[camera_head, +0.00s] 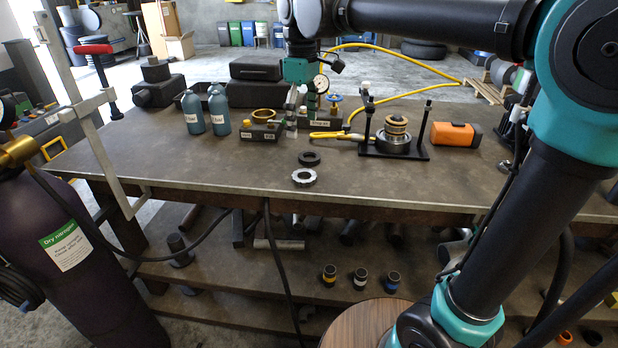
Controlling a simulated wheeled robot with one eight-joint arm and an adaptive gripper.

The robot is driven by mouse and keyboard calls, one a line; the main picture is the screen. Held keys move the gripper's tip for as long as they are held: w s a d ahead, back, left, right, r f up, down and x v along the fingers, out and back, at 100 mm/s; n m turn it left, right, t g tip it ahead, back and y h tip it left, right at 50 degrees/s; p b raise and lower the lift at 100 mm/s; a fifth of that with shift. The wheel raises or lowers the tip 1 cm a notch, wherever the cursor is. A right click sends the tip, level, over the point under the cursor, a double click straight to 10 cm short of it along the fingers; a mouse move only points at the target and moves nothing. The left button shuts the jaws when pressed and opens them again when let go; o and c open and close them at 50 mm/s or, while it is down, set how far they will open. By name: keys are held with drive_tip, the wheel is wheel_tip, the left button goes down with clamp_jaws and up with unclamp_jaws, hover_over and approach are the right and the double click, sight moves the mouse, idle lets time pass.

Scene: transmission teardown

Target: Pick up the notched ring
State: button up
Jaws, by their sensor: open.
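A silver-grey ring (304,177) lies flat near the front edge of the workbench, and its rim looks notched. A darker ring (309,158) lies flat just behind it. The detail is too small to be sure of the notches on either. My gripper (301,122) hangs below the teal wrist, above and behind both rings. It is open and apart from them. Its fingers are hard to separate from the bench items behind.
The workbench (400,188) is clear around the rings. A black press fixture (394,153) with a stacked part stands to the right, beside an orange case (455,134). A block with a brass ring (263,117) and blue-grey bottles (193,112) stand to the left. A yellow hose (400,95) runs behind.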

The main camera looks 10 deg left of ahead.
sight(304, 170)
drive_tip(key=f, duration=1.4)
drive_tip(key=shift+d+f, duration=0.15)
drive_tip(key=shift+d, duration=0.05)
drive_tip(key=shift+c, duration=0.3)
drive_tip(key=c, duration=1.4)
